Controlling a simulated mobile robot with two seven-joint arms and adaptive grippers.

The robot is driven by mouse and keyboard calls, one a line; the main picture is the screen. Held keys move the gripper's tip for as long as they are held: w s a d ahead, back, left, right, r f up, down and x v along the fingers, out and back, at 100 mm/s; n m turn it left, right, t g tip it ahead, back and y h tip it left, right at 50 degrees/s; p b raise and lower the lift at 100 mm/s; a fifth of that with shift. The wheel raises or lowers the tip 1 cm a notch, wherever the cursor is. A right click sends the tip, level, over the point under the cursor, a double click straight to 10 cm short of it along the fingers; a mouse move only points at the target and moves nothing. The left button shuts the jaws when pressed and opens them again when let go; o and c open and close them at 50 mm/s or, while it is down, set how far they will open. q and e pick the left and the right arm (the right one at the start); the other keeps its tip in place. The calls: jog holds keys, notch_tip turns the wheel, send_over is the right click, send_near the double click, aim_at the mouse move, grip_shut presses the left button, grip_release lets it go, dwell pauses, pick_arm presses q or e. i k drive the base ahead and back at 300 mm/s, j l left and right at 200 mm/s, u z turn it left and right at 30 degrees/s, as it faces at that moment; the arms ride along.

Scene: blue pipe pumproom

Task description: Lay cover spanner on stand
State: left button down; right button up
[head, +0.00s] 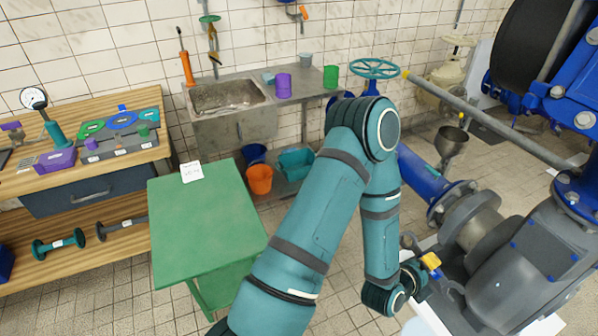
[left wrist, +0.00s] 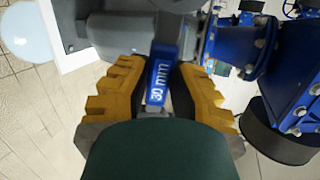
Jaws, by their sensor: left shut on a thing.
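The cover spanner (left wrist: 160,75) shows in the left wrist view as a blue handle marked 30 mm. My left gripper (left wrist: 165,88) is shut on it, with a yellow finger on each side. In the head view my left gripper (head: 430,265) is at the lower right, beside the grey pump housing (head: 525,265). I cannot tell whether the spanner's far end touches the pump. A green table (head: 205,235), likely the stand, is left of my arm with a white card (head: 191,172) at its back edge. Its top is otherwise bare. My right gripper is not in view.
A wooden bench (head: 140,148) with a grey tray of coloured parts stands at the left. A stone sink (head: 235,125) and shelf are at the back. Orange (head: 259,179) and teal (head: 296,163) buckets stand behind the table. Blue piping (head: 425,178) lies at the right.

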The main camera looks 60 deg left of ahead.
aim_at(196, 189)
jog(key=i+j+u, duration=0.25)
jog(key=u, duration=0.2)
jog(key=i+j+u, duration=0.2)
jog(key=u, duration=0.25)
jog(key=i+u, duration=0.65)
jog(key=u, duration=0.25)
jog(key=i+l+u, duration=0.1)
jog(key=i+u, duration=0.2)
jog(key=u, duration=0.15)
jog(key=i+l+u, duration=0.25)
jog(key=u, duration=0.25)
jog(key=i+l+u, duration=0.25)
jog(key=u, duration=0.2)
jog(key=i+l+u, duration=0.15)
jog(key=l+u, duration=0.3)
